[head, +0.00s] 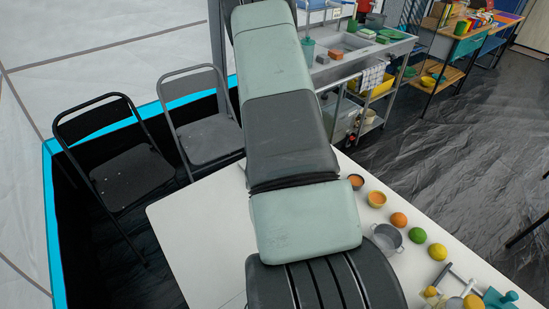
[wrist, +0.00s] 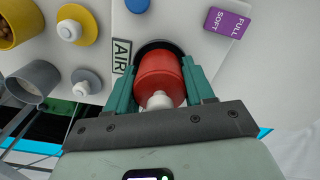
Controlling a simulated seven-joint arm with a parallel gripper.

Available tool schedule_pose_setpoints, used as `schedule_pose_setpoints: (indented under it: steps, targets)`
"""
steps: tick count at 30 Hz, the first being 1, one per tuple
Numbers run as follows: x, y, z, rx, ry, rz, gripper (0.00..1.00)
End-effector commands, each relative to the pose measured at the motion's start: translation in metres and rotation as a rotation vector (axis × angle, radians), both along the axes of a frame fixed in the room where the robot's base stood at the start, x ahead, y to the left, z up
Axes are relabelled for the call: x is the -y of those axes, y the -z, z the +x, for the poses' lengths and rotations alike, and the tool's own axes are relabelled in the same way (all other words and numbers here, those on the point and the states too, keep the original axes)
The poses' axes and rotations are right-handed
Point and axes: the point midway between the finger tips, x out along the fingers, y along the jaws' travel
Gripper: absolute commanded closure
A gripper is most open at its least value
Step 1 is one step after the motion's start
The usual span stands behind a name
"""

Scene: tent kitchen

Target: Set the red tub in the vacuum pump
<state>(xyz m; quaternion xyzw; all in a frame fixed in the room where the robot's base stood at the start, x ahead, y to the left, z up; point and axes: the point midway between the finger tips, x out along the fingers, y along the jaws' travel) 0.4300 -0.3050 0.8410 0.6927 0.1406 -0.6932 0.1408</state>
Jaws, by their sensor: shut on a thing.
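The red tub (wrist: 160,78) shows in the wrist view with a pale knob at its near end. My gripper (wrist: 158,64) is shut on it, one teal finger along each side. The tub's far end is at a dark round opening (wrist: 139,53) in a white surface (wrist: 225,60) marked AIR and FULL SOFT, which looks like the vacuum pump. How deep the tub sits in the opening is hidden. In the head view my arm covers my gripper and the tub.
In the wrist view, a yellow pot (wrist: 20,22), a yellow disc (wrist: 78,27) with a white knob, and a grey cup (wrist: 35,82) lie left. In the head view, the white table (head: 190,235) holds fruit and a grey pot (head: 386,240) at right; its left side is clear.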

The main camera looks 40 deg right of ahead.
Motion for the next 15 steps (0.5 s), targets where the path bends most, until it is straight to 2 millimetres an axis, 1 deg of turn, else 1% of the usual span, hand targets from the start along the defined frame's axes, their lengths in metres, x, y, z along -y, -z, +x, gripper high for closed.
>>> schedule_pose_setpoints:
  steps: [1,2,3,4,11,15]
  targets:
    - [0.0001,0.0011,0.0,0.0,0.0,0.0,0.64]
    - [0.0001,0.0013,0.0002,0.0,0.0,0.0,0.46]
    - [0.0001,0.001,0.0003,0.0,0.0,-0.001,0.4]
    - [0.0001,0.001,0.0003,0.0,0.0,-0.001,0.37]
    - [-0.0002,0.0011,0.0001,0.0,0.0,0.0,0.37]
    - [0.0001,-0.0043,0.0007,0.003,0.0,-0.001,0.37]
